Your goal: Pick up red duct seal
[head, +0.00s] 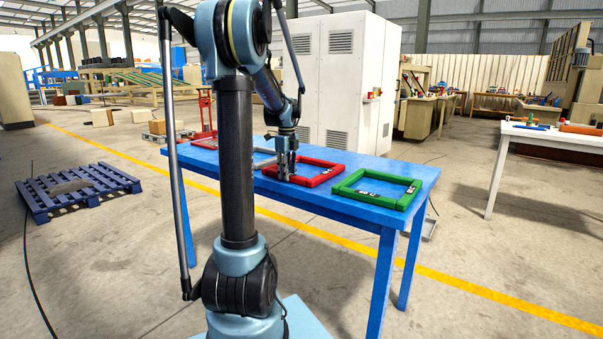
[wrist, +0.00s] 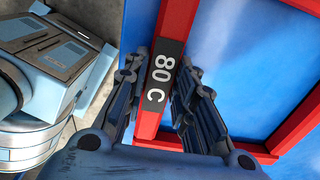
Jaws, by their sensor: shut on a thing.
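A red duct seal (head: 329,177), a flat square frame, lies on the blue table (head: 395,228), between a grey frame and a green one. My gripper (head: 285,173) points down at its left side. In the wrist view the fingers (wrist: 162,68) are on either side of one red bar (wrist: 178,25) with a black "80 C" label, and are shut on it. The seal appears flat on the blue top; whether it is slightly raised I cannot tell. Its left part is partly hidden by my gripper in the head view.
A green frame (head: 345,190) lies to the right. A grey frame (head: 262,161) and another red frame (head: 207,146) lie to the left, partly behind my arm. A white cabinet (head: 350,75) stands behind the table. A blue pallet (head: 75,188) is on the floor at left.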

